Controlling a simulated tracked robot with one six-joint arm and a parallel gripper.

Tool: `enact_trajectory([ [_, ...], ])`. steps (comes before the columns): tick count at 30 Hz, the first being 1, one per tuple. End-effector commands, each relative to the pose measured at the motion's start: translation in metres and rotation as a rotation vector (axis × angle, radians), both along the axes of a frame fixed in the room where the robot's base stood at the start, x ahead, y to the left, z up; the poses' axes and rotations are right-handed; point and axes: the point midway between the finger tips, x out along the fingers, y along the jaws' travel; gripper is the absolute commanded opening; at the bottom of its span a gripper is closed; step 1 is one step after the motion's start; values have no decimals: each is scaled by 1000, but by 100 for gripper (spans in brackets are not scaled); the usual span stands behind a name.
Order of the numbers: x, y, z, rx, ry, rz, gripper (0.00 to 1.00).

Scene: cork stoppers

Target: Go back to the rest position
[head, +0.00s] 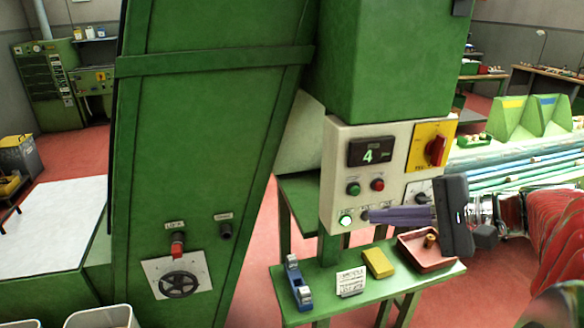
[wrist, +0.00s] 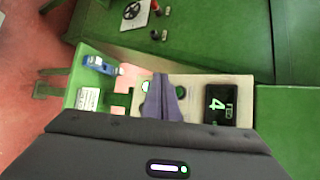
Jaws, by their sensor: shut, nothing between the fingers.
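My gripper (head: 368,216) reaches in from the right in the head view, its fingers together and empty. Its tips are just in front of the lower part of the cream control panel (head: 388,152), close to a lit green-white button (head: 345,220). I cannot tell whether the tips touch the panel. In the wrist view the shut fingers (wrist: 161,80) point at the same panel, beside the lit button (wrist: 146,86) and the display (wrist: 219,104) reading 4. The fingers hide part of the panel's lower row.
Below the panel a green shelf (head: 330,299) carries a blue tool (head: 298,283), a small label card (head: 350,282), a yellow block (head: 379,263) and a red tray (head: 414,252). A tall green machine (head: 205,130) with a handwheel (head: 180,285) stands left. Pipes lie behind my arm.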

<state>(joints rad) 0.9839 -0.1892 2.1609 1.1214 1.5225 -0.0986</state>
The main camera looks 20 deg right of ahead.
Motion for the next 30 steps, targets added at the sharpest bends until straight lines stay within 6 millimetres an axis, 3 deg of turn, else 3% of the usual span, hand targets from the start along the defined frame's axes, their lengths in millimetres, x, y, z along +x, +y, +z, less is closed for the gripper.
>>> enact_trajectory([
  [8, 0, 1, 0, -2, 0, 1, 0],
  [13, 4, 13, -3, -42, 3, 33, 0],
  [23, 12, 80, -25, -278, 12, 210, 0],
  [30, -16, 120, -58, -506, 70, 356, 0],
])
